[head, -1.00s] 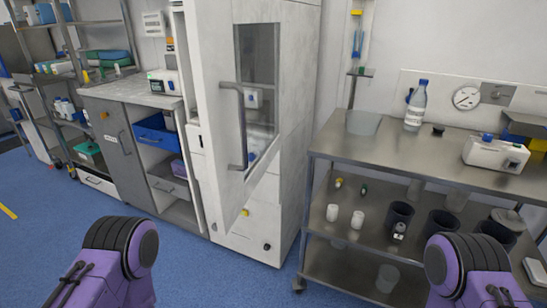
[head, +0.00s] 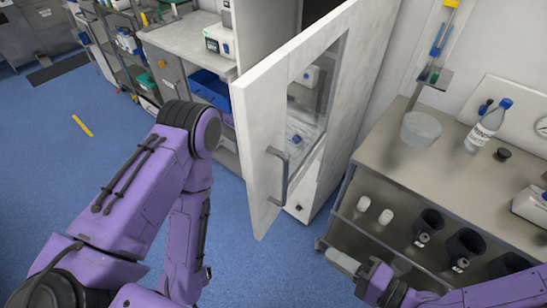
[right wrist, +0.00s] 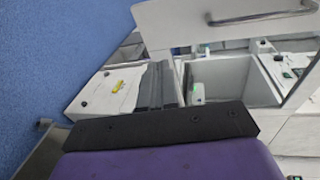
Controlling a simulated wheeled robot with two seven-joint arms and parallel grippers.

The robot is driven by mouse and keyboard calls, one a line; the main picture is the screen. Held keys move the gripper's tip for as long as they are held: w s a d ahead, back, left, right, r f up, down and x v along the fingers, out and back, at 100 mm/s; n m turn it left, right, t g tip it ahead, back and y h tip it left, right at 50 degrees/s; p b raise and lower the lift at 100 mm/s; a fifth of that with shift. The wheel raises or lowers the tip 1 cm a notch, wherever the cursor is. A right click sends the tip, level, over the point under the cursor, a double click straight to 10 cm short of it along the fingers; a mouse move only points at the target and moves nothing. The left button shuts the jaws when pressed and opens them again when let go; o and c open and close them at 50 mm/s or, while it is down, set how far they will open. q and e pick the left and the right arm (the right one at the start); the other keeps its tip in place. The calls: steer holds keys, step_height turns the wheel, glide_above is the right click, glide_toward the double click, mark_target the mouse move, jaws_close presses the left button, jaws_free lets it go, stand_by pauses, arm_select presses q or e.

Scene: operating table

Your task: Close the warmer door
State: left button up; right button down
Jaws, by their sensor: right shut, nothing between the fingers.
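The warmer door (head: 268,135) is a white panel with a glass window and a grey bar handle (head: 279,176). It stands open, swung out from the tall white warmer cabinet (head: 355,95). The handle also shows in the right wrist view (right wrist: 265,17), at the upper right. My right gripper (head: 342,260) is shut and empty, low and to the right of the door, apart from the handle. Its dark fingers show in the right wrist view (right wrist: 157,83). My left arm bends in front of the door's left side; its gripper is not visible.
A steel cart (head: 385,145) at the right carries a clear tub (head: 421,131), a bottle (head: 488,127) and several cups below. A counter with a blue bin (head: 210,91) stands left of the warmer. Blue floor lies open at the left.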

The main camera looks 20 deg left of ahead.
step_height(320, 180, up, 10)
steer(key=a+n+g+y+p, duration=0.2)
steer(key=y, duration=0.1)
steer(key=b, duration=0.3)
glide_toward(258, 202)
steer(key=shift+n, duration=0.4)
steer(key=p+x, duration=0.3)
steer(key=x, duration=0.3)
steer(key=shift+a+r, duration=0.15)
steer(key=shift+w+a, duration=0.1)
steer(key=shift+a, duration=0.15)
arm_select(q)
step_height(258, 202, up, 5)
steer(key=shift+f, duration=0.1)
